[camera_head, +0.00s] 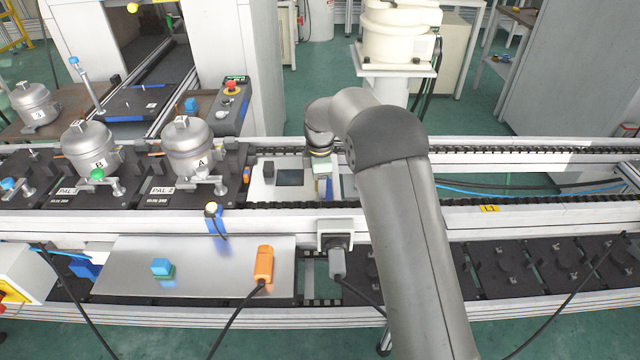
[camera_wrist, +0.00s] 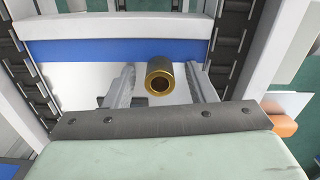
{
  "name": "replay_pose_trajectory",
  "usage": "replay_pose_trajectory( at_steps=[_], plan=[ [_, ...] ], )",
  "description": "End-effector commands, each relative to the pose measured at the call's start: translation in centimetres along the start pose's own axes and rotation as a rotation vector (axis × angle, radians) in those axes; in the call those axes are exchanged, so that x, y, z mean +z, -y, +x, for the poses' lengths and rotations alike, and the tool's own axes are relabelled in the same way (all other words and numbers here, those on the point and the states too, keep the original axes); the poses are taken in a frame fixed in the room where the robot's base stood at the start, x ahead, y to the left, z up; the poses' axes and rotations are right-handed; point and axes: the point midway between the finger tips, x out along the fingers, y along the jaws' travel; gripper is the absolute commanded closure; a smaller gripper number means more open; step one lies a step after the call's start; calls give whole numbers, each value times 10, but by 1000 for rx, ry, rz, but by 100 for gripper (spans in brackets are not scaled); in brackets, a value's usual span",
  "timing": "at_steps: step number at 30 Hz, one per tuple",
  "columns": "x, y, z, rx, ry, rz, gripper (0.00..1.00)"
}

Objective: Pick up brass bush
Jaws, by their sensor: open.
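The brass bush (camera_wrist: 161,82) is a short golden hollow cylinder in the wrist view. Its open end faces the camera. My gripper (camera_wrist: 159,72) is open, with one grey finger on each side of the bush and a visible gap to each. I cannot tell how far along the fingers the bush sits. In the head view my gripper (camera_head: 321,172) hangs over the conveyor line, partly hidden by my arm. The bush cannot be made out in the head view.
Dark chain tracks (camera_wrist: 233,40) run on both sides, with a blue strip (camera_wrist: 100,51) behind the bush. Compressors labelled A (camera_head: 190,150) and B (camera_head: 91,150) stand on pallets to the left.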

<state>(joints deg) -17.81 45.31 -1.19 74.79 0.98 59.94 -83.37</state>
Motion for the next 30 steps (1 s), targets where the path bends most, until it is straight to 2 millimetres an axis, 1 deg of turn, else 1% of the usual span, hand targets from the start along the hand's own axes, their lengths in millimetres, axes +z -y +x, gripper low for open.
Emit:
replay_pose_trajectory(
  at_steps=[2,3,5,6,8,16,20,23,27,29,30],
  plan=[
    [0,0,0,0,0,0,49],
    [0,0,0,0,0,0,55],
    [0,0,0,0,0,0,72],
    [0,0,0,0,0,0,83],
    [0,0,0,0,0,0,98],
    [0,0,-1,1,0,0,98],
    [0,-1,-5,2,-1,0,98],
    [0,-1,-14,4,-1,0,98],
    [1,0,-35,5,0,0,98],
    [10,8,-46,6,0,3,98],
    [15,14,-54,6,0,3,98]
  ],
)
